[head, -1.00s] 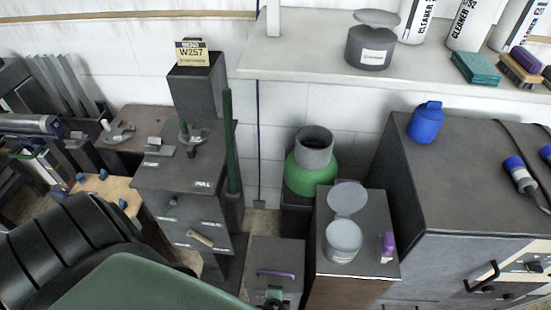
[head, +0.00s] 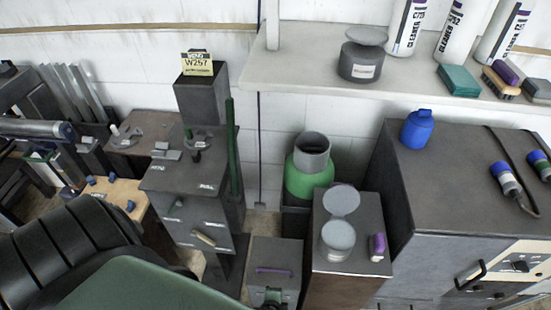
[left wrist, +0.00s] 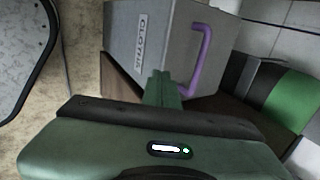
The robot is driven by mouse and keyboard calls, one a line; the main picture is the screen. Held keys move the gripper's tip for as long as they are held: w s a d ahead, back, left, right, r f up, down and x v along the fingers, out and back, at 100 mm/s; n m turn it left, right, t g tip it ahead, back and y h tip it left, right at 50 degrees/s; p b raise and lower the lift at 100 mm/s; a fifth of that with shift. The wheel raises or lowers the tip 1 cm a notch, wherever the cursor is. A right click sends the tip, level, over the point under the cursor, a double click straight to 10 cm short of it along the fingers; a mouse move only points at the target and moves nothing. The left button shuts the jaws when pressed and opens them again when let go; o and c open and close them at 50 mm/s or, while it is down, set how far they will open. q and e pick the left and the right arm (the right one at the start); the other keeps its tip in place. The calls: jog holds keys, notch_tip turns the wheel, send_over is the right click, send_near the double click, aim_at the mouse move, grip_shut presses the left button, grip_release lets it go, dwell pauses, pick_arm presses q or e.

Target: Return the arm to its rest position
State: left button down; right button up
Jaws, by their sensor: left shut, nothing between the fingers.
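My left arm enters the head view at the lower left as a black ribbed sleeve and a green housing. My left gripper (head: 272,297) shows at the bottom edge, in front of a grey box with a purple handle (head: 273,270). In the left wrist view the green fingers (left wrist: 158,88) are together with nothing between them. They overlap the lower part of the grey box (left wrist: 170,40), whose purple handle is to their right. I cannot tell whether they touch it. My right gripper is out of view.
A grey stand (head: 185,190) with a green upright post is left of the box. A pedestal holds a lidded grey pot (head: 337,240) and a purple item. Behind it is a green container (head: 308,178). A large grey cabinet (head: 450,185) fills the right.

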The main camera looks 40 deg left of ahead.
pick_arm(q)
jog(key=s+d+r, duration=0.2)
jog(key=s+d, duration=0.1)
jog(key=s, duration=0.2)
jog(key=s+a+f+n+g+h, duration=0.1)
jog(key=s+a+f+n+g, duration=0.1)
jog(key=s+f, duration=0.6)
jog(key=s+a+f+n+g+h, duration=0.2)
jog(key=s+a+f+n, duration=0.2)
jog(key=s+f+n, duration=0.3)
notch_tip(320, 180, down, 3)
jog(key=shift+s+a, duration=0.25)
jog(key=shift+s, duration=0.6)
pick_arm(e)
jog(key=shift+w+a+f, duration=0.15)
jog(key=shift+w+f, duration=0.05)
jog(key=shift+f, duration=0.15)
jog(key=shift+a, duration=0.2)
